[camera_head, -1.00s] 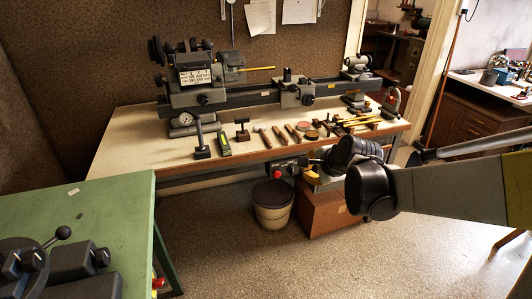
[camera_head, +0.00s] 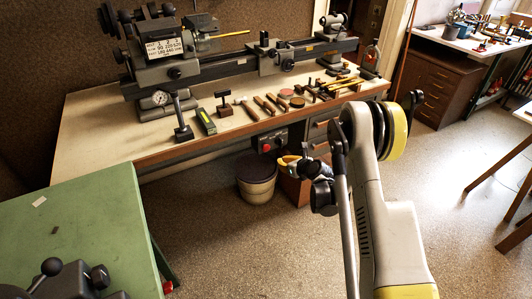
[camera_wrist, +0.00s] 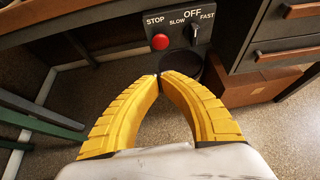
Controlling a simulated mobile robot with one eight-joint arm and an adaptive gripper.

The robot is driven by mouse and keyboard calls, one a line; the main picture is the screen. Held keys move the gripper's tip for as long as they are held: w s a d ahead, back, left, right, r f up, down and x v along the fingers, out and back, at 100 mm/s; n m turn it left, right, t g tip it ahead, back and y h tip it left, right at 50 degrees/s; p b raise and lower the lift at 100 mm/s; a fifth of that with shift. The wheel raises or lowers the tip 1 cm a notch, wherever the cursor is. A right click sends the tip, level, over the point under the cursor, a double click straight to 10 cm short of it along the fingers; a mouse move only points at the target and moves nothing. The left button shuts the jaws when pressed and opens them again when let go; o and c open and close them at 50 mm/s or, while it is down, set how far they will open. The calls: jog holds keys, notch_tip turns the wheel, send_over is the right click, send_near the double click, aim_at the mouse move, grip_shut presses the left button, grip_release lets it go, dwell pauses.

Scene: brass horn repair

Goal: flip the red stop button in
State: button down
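The red stop button (camera_wrist: 160,42) sits under the word STOP on the left of a dark control box (camera_wrist: 178,31). In the wrist view it is just beyond and above my fingertips. In the head view the button (camera_head: 266,147) shows on the box (camera_head: 280,140) below the bench's front edge. My gripper (camera_wrist: 160,76) has two yellow ridged fingers whose tips meet, with nothing seen between them. In the head view my gripper (camera_head: 284,160) is just below and right of the button. A gap to the button appears to remain.
A selector knob (camera_wrist: 194,31) marked OFF, SLOW and FAST is right of the button. Drawers (camera_wrist: 286,30) stand at right. A bin (camera_head: 257,183) is under the bench (camera_head: 92,125), which carries a lathe and tools. A green table (camera_head: 75,225) is at left.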

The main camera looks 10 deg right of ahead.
jog(key=shift+f, duration=0.1)
jog(key=b, duration=0.6)
send_near(266, 148)
jog(key=shift+s+f+x, duration=0.5)
jog(key=shift+f+x, duration=0.3)
jog(key=shift+x, duration=3.45)
jog(key=shift+r, duration=0.1)
